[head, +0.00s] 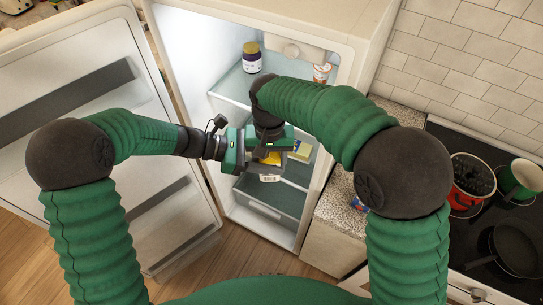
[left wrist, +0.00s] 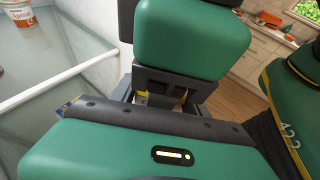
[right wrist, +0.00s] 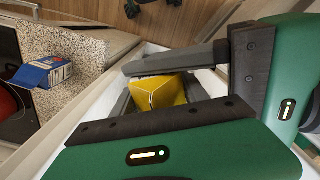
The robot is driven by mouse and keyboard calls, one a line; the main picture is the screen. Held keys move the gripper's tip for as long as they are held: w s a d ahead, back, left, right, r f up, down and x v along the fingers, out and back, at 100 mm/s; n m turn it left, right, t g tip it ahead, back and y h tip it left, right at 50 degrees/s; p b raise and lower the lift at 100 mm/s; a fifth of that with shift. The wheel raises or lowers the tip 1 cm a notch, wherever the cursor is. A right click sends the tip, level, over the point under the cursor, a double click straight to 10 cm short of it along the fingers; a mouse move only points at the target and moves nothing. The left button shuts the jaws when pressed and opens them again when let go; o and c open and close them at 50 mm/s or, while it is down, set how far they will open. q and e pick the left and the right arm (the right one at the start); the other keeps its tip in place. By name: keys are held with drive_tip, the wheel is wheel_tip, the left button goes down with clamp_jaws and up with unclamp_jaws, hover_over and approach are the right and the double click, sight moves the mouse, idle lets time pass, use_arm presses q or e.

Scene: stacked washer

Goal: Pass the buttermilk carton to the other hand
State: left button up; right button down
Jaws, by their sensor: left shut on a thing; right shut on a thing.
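The buttermilk carton, yellow with a white lower part, (head: 270,178) is between both my grippers in front of the open fridge in the head view. Its yellow gable top (right wrist: 160,92) shows between the jaws in the right wrist view. My left gripper (head: 245,152) comes in from the left and is shut on the carton. My right gripper (head: 268,143) reaches from above and is also shut on it. The two grippers are close together and hide much of the carton. The left wrist view shows only a sliver of yellow behind the green gripper parts.
The fridge shelf (head: 228,85) holds a dark jar (head: 252,57) and a white-and-orange tub (head: 321,73). A yellow-green box (head: 301,151) sits lower inside. A blue carton (right wrist: 42,72) lies on the speckled counter (right wrist: 75,45). The stove with pots is at the right.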

drive_tip(key=c, duration=0.6)
unclamp_jaws()
drive_tip(key=shift+w, duration=0.2)
drive_tip(key=shift+o, duration=0.5)
drive_tip(key=shift+r, duration=0.15)
wheel_tip(320, 180, up, 11)
drive_tip(key=shift+r, duration=0.15)
drive_tip(key=s+d+r+m, duration=0.2)
drive_tip(key=s+d, duration=0.1)
drive_tip(key=s, duration=0.1)
drive_tip(key=s+d+f+n+t, duration=0.1)
drive_tip(key=s+d+f, duration=0.4)
drive_tip(key=d+f, duration=0.3)
drive_tip(key=s+d+f+n+t, duration=0.1)
drive_tip(key=s+d+f, duration=0.4)
drive_tip(key=d+f, duration=0.3)
wheel_tip(320, 180, down, 2)
drive_tip(key=shift+d+f+t, duration=0.2)
drive_tip(key=shift+d+t, duration=0.1)
